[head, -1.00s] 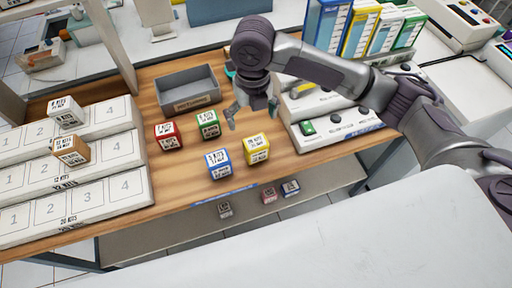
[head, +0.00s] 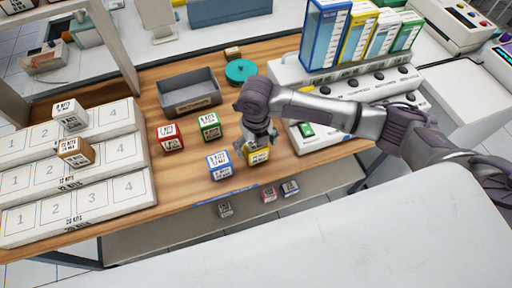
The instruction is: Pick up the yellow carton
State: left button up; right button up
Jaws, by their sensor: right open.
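The yellow carton (head: 258,156) is a small cube with a white printed label. It sits on the wooden table (head: 200,197) near the front edge, right of the blue carton (head: 219,165). My right gripper (head: 258,146) is directly over the yellow carton, pointing down, with its fingers open about the carton's upper part. The gripper hides much of the carton's top. I cannot tell whether the fingers touch it. My left gripper is not in view.
A red carton (head: 170,138) and a green carton (head: 209,126) stand behind the blue one. A grey tray (head: 189,92) and a teal round lid (head: 241,71) lie farther back. A white numbered stepped rack (head: 75,207) stands left, a white device (head: 340,137) right.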

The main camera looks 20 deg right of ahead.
jog(key=shift+f, duration=0.55)
jog(key=c, duration=1.3)
jog(key=shift+o, duration=0.2)
